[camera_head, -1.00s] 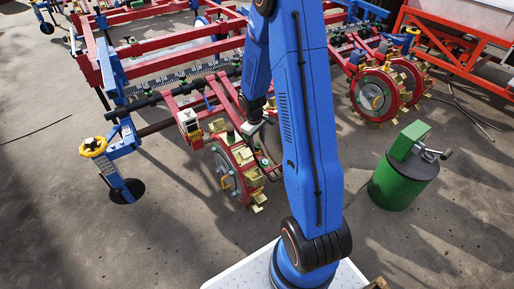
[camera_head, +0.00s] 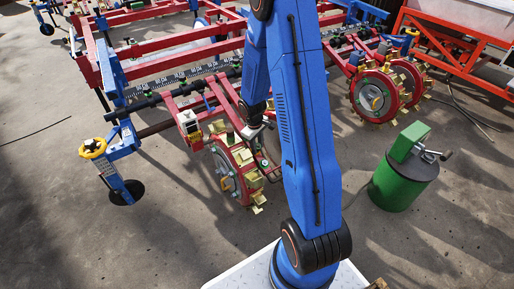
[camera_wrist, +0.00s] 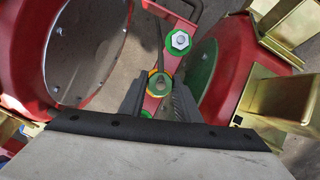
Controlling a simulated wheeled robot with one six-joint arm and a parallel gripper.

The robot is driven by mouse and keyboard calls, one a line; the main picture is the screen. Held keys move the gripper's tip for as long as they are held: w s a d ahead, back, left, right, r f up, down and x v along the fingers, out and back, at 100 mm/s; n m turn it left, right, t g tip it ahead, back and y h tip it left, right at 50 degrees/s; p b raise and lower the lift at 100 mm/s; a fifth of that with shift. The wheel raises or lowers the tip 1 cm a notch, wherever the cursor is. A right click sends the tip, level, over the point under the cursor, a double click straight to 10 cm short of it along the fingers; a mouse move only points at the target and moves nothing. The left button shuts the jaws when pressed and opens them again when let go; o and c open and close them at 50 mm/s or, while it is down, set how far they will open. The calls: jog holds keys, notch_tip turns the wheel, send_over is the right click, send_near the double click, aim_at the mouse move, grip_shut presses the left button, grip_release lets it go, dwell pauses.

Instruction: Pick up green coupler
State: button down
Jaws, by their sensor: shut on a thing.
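In the wrist view, the two dark jaws of my gripper (camera_wrist: 159,92) stand on either side of a small round green coupler (camera_wrist: 160,87) with a yellow-orange rim and a grey centre. The jaws are shut on it. It lies over a red bar (camera_wrist: 153,103); whether it touches the bar I cannot tell. In the head view, my gripper (camera_head: 254,130) is by the near red wheel; the coupler is too small or hidden there.
The red punch wheel (camera_head: 236,172) with brass cups (camera_wrist: 275,100) is close beside my gripper. Red frame beams (camera_head: 180,67) lie behind it. A green drum with a crank (camera_head: 402,180) stands to the right. Open floor lies at the front left.

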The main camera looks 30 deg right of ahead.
notch_tip(320, 180, up, 10)
jog(key=shift+r, duration=0.2)
dwell(0.3)
jog(key=shift+s+r, duration=0.3)
jog(key=shift+r, duration=0.4)
jog(key=shift+s+r, duration=0.35)
jog(key=shift+r, duration=0.4)
jog(key=shift+s+r, duration=0.3)
jog(key=shift+r, duration=0.4)
dwell(0.3)
jog(key=shift+s+r, duration=0.25)
jog(key=shift+r, duration=0.35)
jog(key=shift+s+r, duration=0.25)
jog(key=shift+r, duration=0.35)
jog(key=shift+s+r, duration=0.25)
jog(key=shift+r, duration=0.35)
